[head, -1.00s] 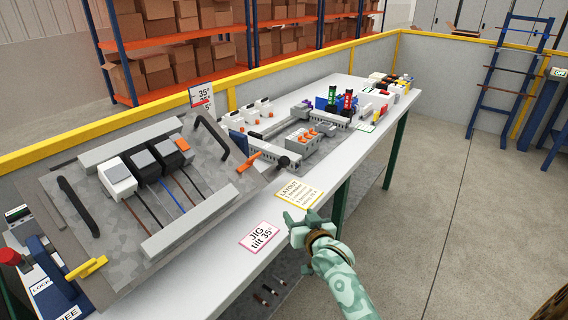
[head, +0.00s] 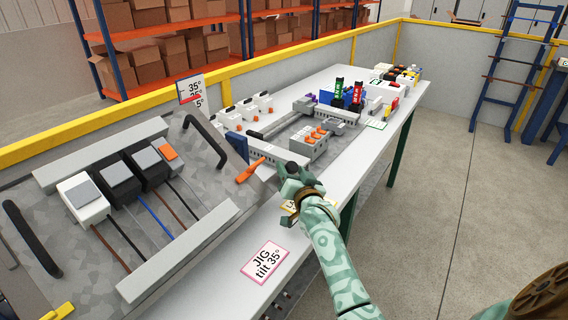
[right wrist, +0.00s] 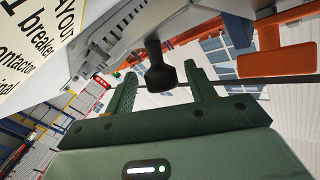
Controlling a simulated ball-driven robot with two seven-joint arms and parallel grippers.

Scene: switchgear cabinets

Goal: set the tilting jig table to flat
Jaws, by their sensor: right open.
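The jig table (head: 165,218) is a grey mottled plate at the left, visibly tilted, with black handles and several wired modules on it. An angle scale (head: 190,88) marked 35° and lower values, with a red mark, stands behind it. An orange lever (head: 250,171) is at its right edge. My right gripper (head: 292,172) is open at a dark knob beside this edge. In the right wrist view the black knob (right wrist: 159,72) shows between the spread fingers of the gripper (right wrist: 160,85); I cannot tell whether they touch it. My left gripper is out of view.
A pink-edged card (head: 265,262) reading "JIG tilt 35°" lies on the white bench (head: 340,175). My right arm partly covers a yellow-edged card (head: 289,206). Rails and terminal parts (head: 308,143) fill the bench behind. Open floor is at the right.

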